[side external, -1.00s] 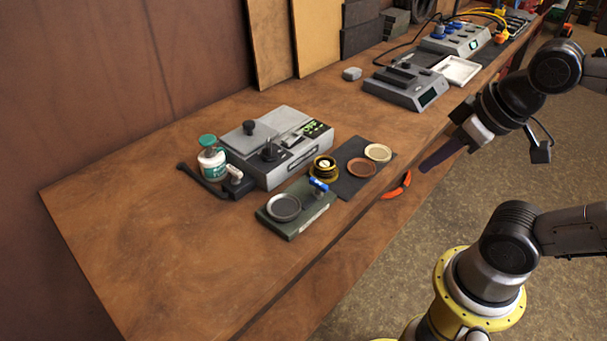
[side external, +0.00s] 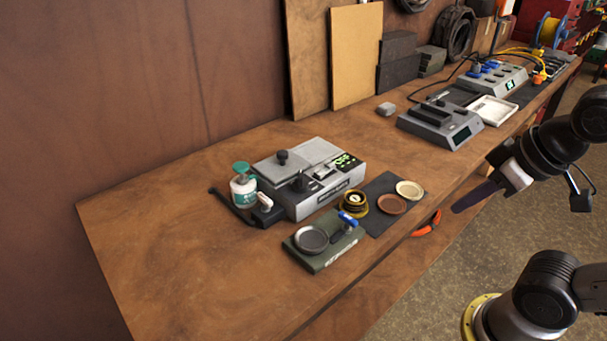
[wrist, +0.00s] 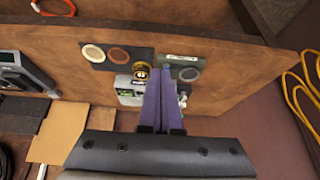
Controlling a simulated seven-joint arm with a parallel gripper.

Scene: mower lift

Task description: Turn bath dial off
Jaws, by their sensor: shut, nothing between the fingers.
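The bath is a grey box (side external: 325,197) with a lid, a green lit display (side external: 345,160) and black knobs, on the wooden bench. One black knob (side external: 282,157) stands on the lid and another (side external: 300,183) sits nearer the front; I cannot tell for sure which is the dial. My gripper (side external: 458,208) has long purple fingers, is shut and empty, and hangs off the bench's front edge, right of the bath and well apart from it. In the wrist view the shut fingers (wrist: 160,68) hide part of the bath, whose display (wrist: 126,84) shows beside them.
A green stand with a round dish (side external: 312,240) and a brass-coloured ring part (side external: 354,203) stand before the bath. A dark mat (side external: 378,222) holds two small dishes. A white-and-green jar (side external: 243,188) stands left of the bath. The bench's left end (side external: 160,270) is clear.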

